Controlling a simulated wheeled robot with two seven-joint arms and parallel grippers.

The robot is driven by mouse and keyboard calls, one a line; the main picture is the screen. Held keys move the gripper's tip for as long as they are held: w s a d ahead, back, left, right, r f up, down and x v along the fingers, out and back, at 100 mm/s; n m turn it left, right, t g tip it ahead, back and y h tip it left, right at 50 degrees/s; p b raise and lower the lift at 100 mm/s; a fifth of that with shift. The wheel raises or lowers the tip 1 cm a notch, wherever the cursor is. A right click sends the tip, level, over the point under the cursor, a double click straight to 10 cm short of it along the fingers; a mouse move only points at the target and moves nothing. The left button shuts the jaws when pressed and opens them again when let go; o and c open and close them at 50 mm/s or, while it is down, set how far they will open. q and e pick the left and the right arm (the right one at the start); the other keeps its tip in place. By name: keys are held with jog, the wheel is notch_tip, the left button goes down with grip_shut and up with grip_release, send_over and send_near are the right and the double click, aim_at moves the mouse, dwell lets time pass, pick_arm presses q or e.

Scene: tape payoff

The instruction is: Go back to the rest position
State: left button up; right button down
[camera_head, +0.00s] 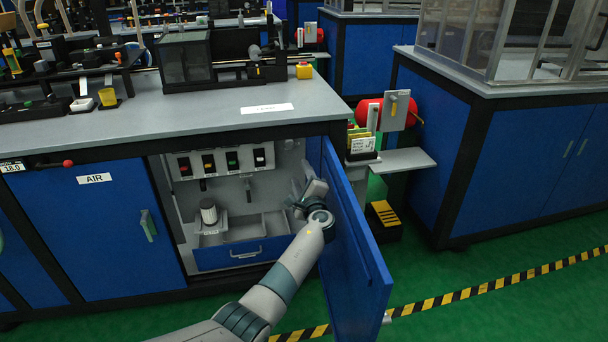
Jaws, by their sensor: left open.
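My left arm comes in from the bottom left and reaches up to the open cabinet. My left gripper (301,194) is at the right side of the cabinet opening, close to the inner face of the open blue door (352,235). Its fingers are small and partly hidden by the wrist, and I see nothing held in them. I cannot tell whether it touches the door. My right gripper is not in view.
The open cabinet holds a row of switches (220,161), a white cylinder (208,211) and a blue drawer (240,253). The grey worktop (215,110) lies above. A grey side shelf (402,160) stands behind the door. Green floor (500,262) is clear at the right.

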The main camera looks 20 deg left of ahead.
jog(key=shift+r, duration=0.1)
